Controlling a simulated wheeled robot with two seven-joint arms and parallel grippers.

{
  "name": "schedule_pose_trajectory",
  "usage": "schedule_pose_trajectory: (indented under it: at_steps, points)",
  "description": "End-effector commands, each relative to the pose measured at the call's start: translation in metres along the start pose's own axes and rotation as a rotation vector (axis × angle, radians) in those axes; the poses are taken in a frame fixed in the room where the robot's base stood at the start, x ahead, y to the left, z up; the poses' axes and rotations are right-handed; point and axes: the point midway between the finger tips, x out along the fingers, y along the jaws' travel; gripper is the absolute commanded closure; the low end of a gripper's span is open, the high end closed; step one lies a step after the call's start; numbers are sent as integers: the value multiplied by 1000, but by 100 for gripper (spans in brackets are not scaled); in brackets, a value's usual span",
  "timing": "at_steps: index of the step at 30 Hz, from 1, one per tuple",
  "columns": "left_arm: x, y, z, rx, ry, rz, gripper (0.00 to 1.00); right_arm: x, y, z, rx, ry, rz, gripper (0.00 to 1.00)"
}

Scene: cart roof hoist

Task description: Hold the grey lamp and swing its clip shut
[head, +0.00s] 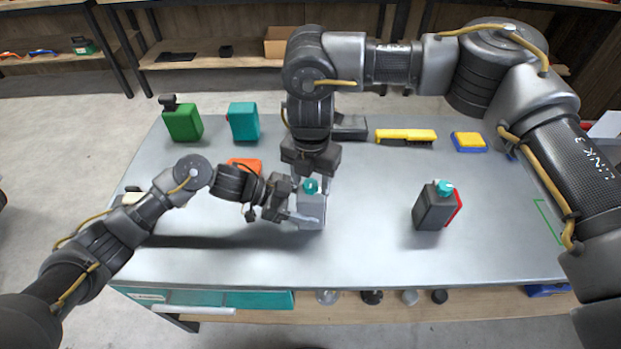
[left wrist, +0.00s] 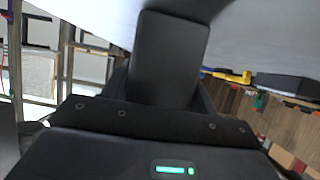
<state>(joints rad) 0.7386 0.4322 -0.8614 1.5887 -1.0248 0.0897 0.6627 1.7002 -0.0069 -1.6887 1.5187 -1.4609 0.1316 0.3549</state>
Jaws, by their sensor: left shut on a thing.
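The grey lamp (head: 312,212), a light grey box with a teal part (head: 311,186) on top, is near the middle of the table. My left gripper (head: 303,214) comes in from the left and is shut on the lamp's body, low down. My right gripper (head: 312,181) points down from above, its fingertips close around or beside the teal part. Whether they touch it, and how far they are closed, I cannot tell. The clip's position is hidden among the fingers. In the left wrist view a dark block fills the middle and the lamp cannot be made out.
A dark grey box with a teal cap and red side (head: 434,208) stands to the right. A green can (head: 183,122), a teal box (head: 244,121), an orange item (head: 244,165), a yellow brush (head: 406,135) and a yellow-blue sponge (head: 468,142) lie around. The table front is clear.

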Motion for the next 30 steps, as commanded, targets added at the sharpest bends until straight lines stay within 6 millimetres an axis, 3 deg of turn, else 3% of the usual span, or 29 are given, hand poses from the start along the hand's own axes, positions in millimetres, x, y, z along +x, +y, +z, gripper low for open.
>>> schedule_pose_trajectory:
  at_steps: [11, 24, 30]
  points:
    - [0, -1, 0, -2, 0, -2, 64, -6, 0, -1, -3, 1, 1, 48]
    - [0, -1, 0, -2, 0, -3, 64, -90, 0, 0, -2, -2, 1, 48]
    - [0, -1, 0, -2, 0, -3, 64, -114, 0, 0, -1, 0, 1, 48]
